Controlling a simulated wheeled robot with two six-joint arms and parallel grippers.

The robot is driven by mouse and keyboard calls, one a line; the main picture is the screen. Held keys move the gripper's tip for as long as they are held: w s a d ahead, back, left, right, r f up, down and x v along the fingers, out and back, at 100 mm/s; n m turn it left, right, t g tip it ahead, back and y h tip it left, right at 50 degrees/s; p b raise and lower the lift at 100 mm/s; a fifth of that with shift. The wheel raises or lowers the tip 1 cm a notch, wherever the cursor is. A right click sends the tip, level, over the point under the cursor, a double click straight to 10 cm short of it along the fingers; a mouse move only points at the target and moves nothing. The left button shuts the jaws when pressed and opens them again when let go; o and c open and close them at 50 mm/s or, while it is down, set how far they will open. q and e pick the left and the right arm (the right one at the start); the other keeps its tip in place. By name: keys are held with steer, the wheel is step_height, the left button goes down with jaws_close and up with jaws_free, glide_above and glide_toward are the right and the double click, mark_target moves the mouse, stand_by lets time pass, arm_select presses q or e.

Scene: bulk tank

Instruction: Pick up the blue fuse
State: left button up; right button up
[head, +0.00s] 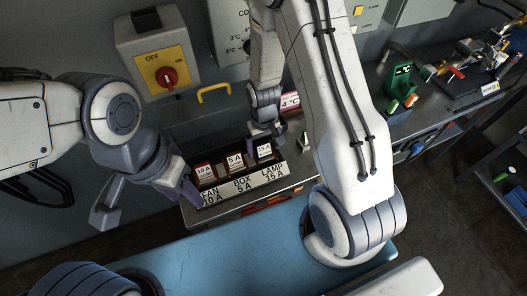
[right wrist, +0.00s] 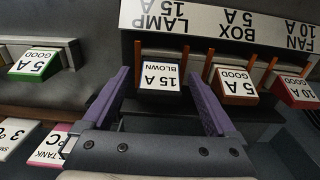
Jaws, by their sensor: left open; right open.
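The blue fuse (right wrist: 159,77), labelled 15 A BLOWN, sits in the LAMP 15 A slot of the fuse holder (right wrist: 225,25). It also shows in the head view (head: 264,151) at the right end of the row. My right gripper (right wrist: 157,92) is open, with one finger on each side of the blue fuse in the right wrist view; I cannot tell whether they touch it. In the head view my right gripper (head: 265,137) is just above and behind the fuse. My left gripper (head: 147,203) is open and empty, left of the holder.
An orange 5 A fuse (right wrist: 235,82) and a red 10 A fuse (right wrist: 297,90) stand beside the blue one. A switch box (head: 155,65) and yellow handle (head: 214,93) are behind. The blue surface (head: 230,255) in front is clear.

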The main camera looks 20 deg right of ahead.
steer(key=c, duration=1.5)
steer(key=shift+o, duration=0.2)
steer(key=shift+r, duration=0.15)
